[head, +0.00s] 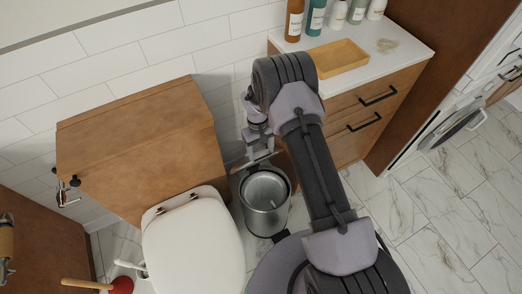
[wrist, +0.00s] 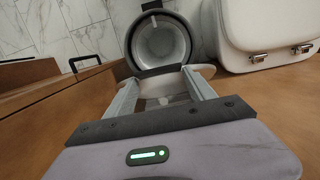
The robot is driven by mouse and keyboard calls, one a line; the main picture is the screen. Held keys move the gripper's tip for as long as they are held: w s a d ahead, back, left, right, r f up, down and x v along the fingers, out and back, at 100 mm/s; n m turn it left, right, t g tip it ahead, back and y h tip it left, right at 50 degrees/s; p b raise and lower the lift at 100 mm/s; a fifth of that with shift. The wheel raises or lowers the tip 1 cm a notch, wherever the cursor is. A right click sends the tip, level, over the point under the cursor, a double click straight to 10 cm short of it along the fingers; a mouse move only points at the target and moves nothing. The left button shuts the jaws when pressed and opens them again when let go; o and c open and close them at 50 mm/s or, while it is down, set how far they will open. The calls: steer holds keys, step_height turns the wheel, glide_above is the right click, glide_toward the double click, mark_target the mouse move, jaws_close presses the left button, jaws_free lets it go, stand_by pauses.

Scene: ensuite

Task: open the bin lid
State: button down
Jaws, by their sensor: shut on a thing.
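The metal bin (head: 265,205) stands on the floor between the toilet and the wooden cabinet. Its top is uncovered and I see into its grey inside; the round opening also shows in the wrist view (wrist: 160,45). The bin lid (wrist: 168,88) is raised at the rim on the wall side, its pale face between my fingers. My gripper (wrist: 160,78) is shut on the lid. In the head view my gripper (head: 256,152) is above the back of the bin, and my arm partly hides this area.
The white toilet (head: 192,245) stands close to the left of the bin. The wooden cabinet (head: 345,140) with dark handles is to the right, bottles and a tray (head: 340,58) on top. A plunger (head: 120,285) is at lower left. The marble floor at right is clear.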

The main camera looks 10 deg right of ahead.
steer(key=shift+f, duration=0.1)
steer(key=c, duration=0.7)
jaws_free()
steer(key=o, duration=0.4)
steer(key=shift+w+f, duration=0.1)
steer(key=r+p, duration=0.2)
steer(key=r, duration=0.3)
steer(key=w+r+p, duration=0.1)
steer(key=r+p, duration=0.1)
steer(key=r, duration=0.4)
steer(key=w+r+p, duration=0.1)
steer(key=r+p, duration=0.1)
steer(key=r, duration=0.4)
steer(key=shift+a+r, duration=0.2)
steer(key=shift+a, duration=0.15)
